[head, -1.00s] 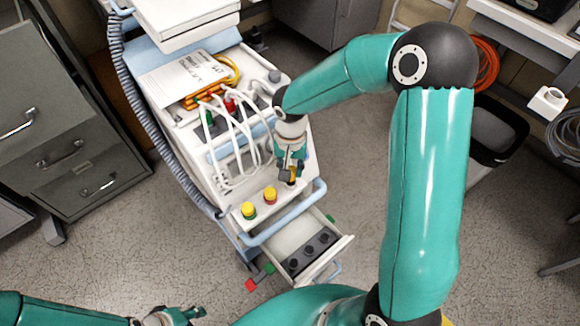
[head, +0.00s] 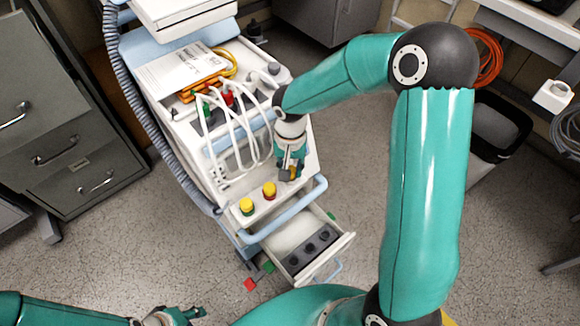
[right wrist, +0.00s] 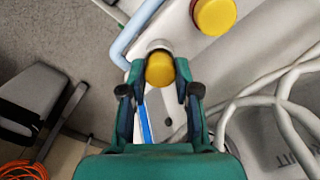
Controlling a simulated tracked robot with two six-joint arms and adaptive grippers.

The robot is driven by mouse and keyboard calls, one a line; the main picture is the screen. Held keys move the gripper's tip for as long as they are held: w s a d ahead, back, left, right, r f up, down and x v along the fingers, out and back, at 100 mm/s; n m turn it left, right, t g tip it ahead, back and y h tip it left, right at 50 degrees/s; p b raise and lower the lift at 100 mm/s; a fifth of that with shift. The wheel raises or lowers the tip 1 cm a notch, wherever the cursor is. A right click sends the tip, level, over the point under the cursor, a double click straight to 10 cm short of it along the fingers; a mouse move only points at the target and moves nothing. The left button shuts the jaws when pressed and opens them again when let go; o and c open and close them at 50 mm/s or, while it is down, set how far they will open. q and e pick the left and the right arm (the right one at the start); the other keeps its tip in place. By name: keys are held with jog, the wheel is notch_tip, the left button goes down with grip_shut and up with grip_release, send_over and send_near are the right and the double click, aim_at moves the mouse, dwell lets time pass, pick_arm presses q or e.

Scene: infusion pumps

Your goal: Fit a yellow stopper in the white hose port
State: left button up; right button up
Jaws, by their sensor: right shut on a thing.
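My right gripper (head: 289,173) is over the right end of the cart's front ledge. In the right wrist view the right gripper (right wrist: 160,78) is shut on a yellow stopper (right wrist: 160,70). A white round rim, which looks like the white hose port (right wrist: 160,45), shows just beyond the stopper; I cannot tell whether the stopper is in it. A yellow stopper on a red base (head: 269,190) and one on a green base (head: 247,206) stand left along the ledge. The red-based one also shows in the right wrist view (right wrist: 214,15). My left gripper (head: 183,315) is at the bottom edge, its jaws unclear.
White hoses (head: 240,140) loop over the cart beside my right gripper. A blue handrail (head: 290,213) runs along the cart's front. An open drawer (head: 335,248) with dark sockets juts out below it. Grey cabinets (head: 75,160) stand left; floor is free right of the cart.

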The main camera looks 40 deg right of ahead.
jog(key=shift+f, duration=0.3)
jog(key=o, duration=0.9)
jog(key=shift+c, duration=0.2)
